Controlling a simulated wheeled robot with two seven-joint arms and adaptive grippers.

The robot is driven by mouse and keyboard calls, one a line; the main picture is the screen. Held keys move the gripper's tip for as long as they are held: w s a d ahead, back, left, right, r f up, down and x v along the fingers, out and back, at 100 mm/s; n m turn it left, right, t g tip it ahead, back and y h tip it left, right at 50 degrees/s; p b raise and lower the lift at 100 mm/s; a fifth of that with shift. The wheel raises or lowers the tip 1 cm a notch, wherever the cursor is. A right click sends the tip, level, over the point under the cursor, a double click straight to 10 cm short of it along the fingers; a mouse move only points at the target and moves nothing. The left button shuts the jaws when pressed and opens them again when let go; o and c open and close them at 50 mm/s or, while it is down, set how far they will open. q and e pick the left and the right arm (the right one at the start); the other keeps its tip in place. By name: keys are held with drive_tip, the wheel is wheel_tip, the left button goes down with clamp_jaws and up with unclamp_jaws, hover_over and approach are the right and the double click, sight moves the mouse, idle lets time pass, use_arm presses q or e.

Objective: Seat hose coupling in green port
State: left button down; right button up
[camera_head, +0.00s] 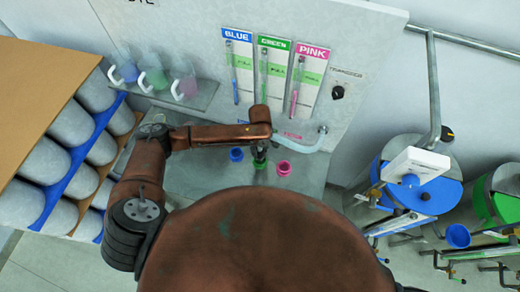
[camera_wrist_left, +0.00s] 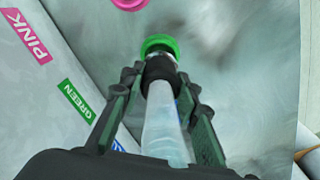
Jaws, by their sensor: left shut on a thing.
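My left gripper (camera_head: 259,150) points down over the green port (camera_head: 259,164) on the grey bench. In the left wrist view its fingers (camera_wrist_left: 154,92) are shut around the pale, translucent hose (camera_wrist_left: 164,135). The dark hose coupling (camera_wrist_left: 160,68) is at the hose's end. It lines up with the green port (camera_wrist_left: 159,42) and overlaps its near rim in the picture; I cannot tell whether it is inside the port. The hose (camera_head: 300,146) curves right to a fitting on the back panel in the head view. My right gripper is not in view.
A blue port (camera_head: 236,154) and a pink port (camera_head: 283,168) flank the green one closely. The back panel (camera_head: 200,45) carries blue, green and pink labelled gauges. Jugs stand on a shelf (camera_head: 195,97) at the left. Shelved drums are far left; blue and green drums are right.

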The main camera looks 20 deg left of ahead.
use_arm(q)
drive_tip(key=shift+f, duration=0.1)
idle(0.6)
drive_tip(key=shift+f+p, duration=0.25)
drive_tip(key=shift+p, duration=0.05)
drive_tip(key=shift+f, duration=0.3)
drive_tip(key=shift+f, duration=0.25)
drive_tip(key=shift+f, duration=0.9)
